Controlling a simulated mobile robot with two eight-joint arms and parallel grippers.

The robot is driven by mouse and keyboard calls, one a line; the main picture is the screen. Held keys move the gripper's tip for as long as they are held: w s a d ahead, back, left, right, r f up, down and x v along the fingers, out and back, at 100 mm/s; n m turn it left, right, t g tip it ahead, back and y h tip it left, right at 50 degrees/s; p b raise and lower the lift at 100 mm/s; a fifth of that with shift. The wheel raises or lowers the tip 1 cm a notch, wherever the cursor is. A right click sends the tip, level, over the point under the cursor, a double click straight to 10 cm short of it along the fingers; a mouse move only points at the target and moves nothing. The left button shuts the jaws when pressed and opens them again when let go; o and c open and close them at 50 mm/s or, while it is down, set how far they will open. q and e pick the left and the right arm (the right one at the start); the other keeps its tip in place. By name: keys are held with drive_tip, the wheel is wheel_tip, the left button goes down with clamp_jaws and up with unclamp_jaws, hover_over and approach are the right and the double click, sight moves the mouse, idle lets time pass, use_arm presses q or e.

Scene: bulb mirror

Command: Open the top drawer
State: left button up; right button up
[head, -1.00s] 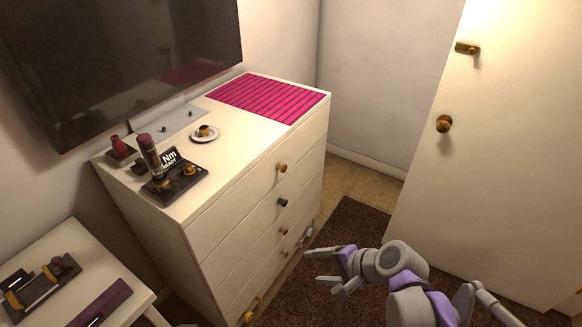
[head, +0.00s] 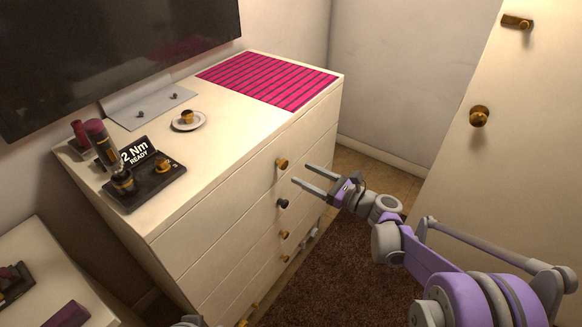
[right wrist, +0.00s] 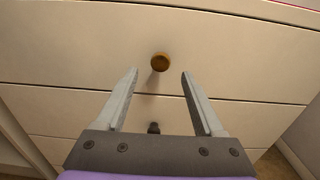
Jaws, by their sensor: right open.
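The white dresser has its top drawer (head: 232,205) shut, with its front flush. A round brass knob (head: 282,163) sits on that drawer; it also shows in the right wrist view (right wrist: 161,62), ahead of the gap between my fingers. My right gripper (head: 301,174) is open and empty, with its fingers pointing at the dresser front, just right of the knob. The knob is not gripped, and I cannot tell the exact distance left. My left gripper is not in view.
Lower drawers carry more knobs, including a dark one (head: 283,203). A torque device (head: 145,180), a saucer (head: 189,121) and a pink striped mat (head: 268,79) lie on top. A white door (head: 510,180) stands at right. Brown carpet (head: 325,270) lies before the dresser.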

sight(286, 165)
drive_tip(key=x, duration=0.6)
drive_tip(key=shift+d, duration=0.1)
clamp_jaws()
idle(1.2)
